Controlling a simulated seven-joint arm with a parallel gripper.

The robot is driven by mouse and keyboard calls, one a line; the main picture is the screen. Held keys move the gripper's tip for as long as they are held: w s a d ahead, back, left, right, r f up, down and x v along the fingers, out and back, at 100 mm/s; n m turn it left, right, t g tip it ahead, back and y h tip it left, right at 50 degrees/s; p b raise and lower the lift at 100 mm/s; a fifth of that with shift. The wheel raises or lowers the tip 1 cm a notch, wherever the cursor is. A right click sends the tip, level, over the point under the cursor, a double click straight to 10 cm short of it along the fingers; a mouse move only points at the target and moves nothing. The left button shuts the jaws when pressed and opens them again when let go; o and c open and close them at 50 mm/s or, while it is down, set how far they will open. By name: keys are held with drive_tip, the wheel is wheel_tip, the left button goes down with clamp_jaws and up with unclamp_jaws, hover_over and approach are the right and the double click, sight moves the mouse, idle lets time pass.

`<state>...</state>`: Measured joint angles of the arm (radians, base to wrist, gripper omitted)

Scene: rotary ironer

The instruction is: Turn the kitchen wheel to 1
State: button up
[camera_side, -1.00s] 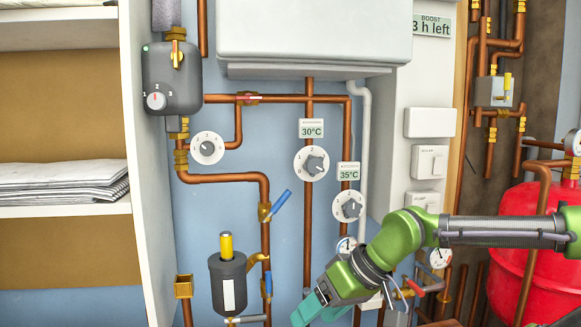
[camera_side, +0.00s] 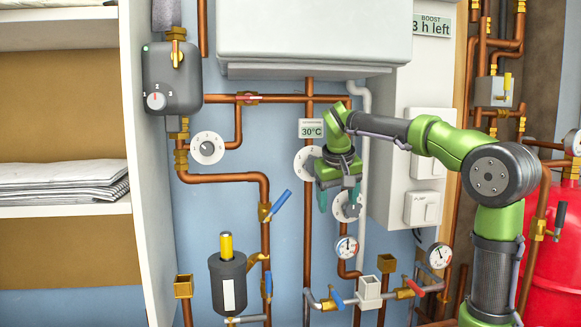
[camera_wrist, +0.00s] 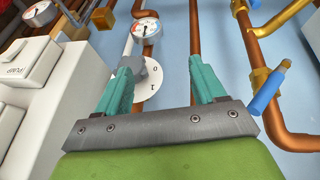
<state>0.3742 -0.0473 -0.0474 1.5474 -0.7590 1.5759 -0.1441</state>
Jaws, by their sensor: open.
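The lower white wheel (camera_side: 341,213) on the wall is partly hidden behind my gripper (camera_side: 338,199) in the side view. In the wrist view this wheel (camera_wrist: 153,82) shows a grey knob and the marks 0 and 1. It lies between my finger lines, closer to the left finger, which covers part of it. My gripper (camera_wrist: 160,85) is open and empty, its teal fingers pointing toward the wall. I see no grip on the knob. Another white wheel (camera_side: 301,162) sits above left, mostly behind my gripper, under a 30°C display (camera_side: 311,128).
Copper pipes (camera_side: 308,235) run close by. A pressure gauge (camera_side: 346,247) is just below the lower wheel. A white switch box (camera_side: 421,208) stands to the right. A blue-handled valve (camera_side: 280,205) is to the left. A third wheel (camera_side: 207,148) is further left.

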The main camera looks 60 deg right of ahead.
sight(352, 209)
wheel_tip(352, 209, up, 4)
drive_tip(key=s+d+m+g+h, duration=0.1)
drive_tip(key=s+d, duration=0.1)
drive_tip(key=x, duration=0.7)
drive_tip(key=shift+f, duration=0.3)
drive_tip(key=shift+w+d, duration=0.1)
drive_tip(key=c, duration=1.1)
drive_tip(key=shift+o, duration=0.2)
drive_tip(key=shift+g, duration=0.3)
